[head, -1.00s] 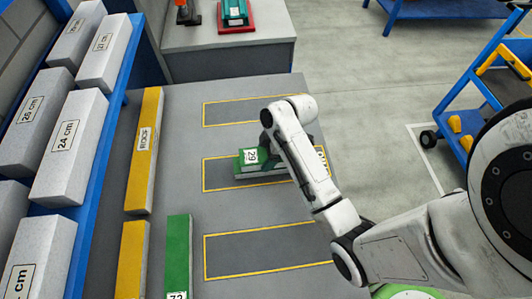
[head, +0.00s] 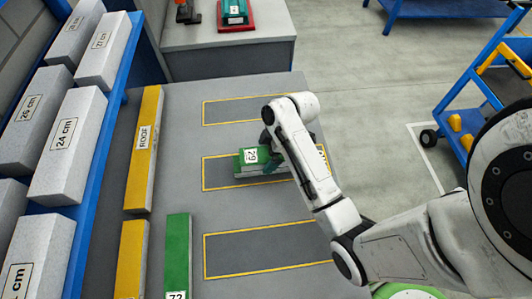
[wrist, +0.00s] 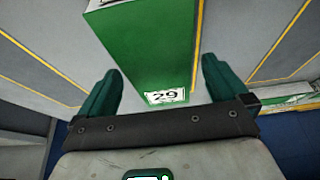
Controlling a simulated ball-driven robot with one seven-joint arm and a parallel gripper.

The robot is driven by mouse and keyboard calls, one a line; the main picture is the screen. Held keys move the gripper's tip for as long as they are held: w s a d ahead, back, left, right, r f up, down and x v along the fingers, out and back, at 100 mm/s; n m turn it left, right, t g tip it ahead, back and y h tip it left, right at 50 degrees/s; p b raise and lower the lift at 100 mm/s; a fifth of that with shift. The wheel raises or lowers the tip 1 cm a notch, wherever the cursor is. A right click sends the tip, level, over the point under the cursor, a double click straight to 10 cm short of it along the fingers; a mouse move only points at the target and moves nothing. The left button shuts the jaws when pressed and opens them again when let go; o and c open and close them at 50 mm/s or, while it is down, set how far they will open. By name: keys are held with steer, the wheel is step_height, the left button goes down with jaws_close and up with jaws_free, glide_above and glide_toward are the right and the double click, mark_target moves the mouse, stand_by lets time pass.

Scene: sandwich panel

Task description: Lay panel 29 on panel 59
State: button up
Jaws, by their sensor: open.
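Panel 29 (head: 244,168) is a green-and-grey slab with a white number label, in the middle yellow-outlined bay on the grey table. In the wrist view its green labelled face (wrist: 150,60) lies between the fingers. My gripper (wrist: 160,85) is open, with one dark green finger on each side of the panel and gaps visible on both sides. In the head view my gripper (head: 271,152) is at the panel's right part and arm links hide that end. I cannot read a 59 on any panel. Whether another panel lies under panel 29 is unclear.
Outlined bays above (head: 232,111) and below (head: 265,250) the middle one look empty. A yellow ROOF panel (head: 146,165), another yellow panel (head: 131,255) and a green panel (head: 178,250) lie at left. A blue rack holds grey blocks (head: 68,150). A blue cart (head: 480,95) stands right.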

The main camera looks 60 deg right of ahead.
steer(key=v, duration=1)
steer(key=s+a+f+m+b, duration=0.1)
steer(key=s+a+f+m, duration=0.1)
steer(key=s+a+f, duration=0.1)
steer(key=s+a+f+m+g+h+b, duration=0.1)
steer(key=s+a+f+m, duration=0.2)
steer(key=a, duration=0.3)
steer(key=s+a+f+m+g+h+b, duration=0.1)
steer(key=s+a+f+m, duration=0.1)
steer(key=a, duration=0.3)
steer(key=shift+s+f, duration=0.5)
steer(key=shift+s, duration=0.2)
steer(key=shift+s+m+h+b, duration=0.3)
steer(key=shift+s+m+h, duration=0.2)
steer(key=shift+s+m, duration=0.1)
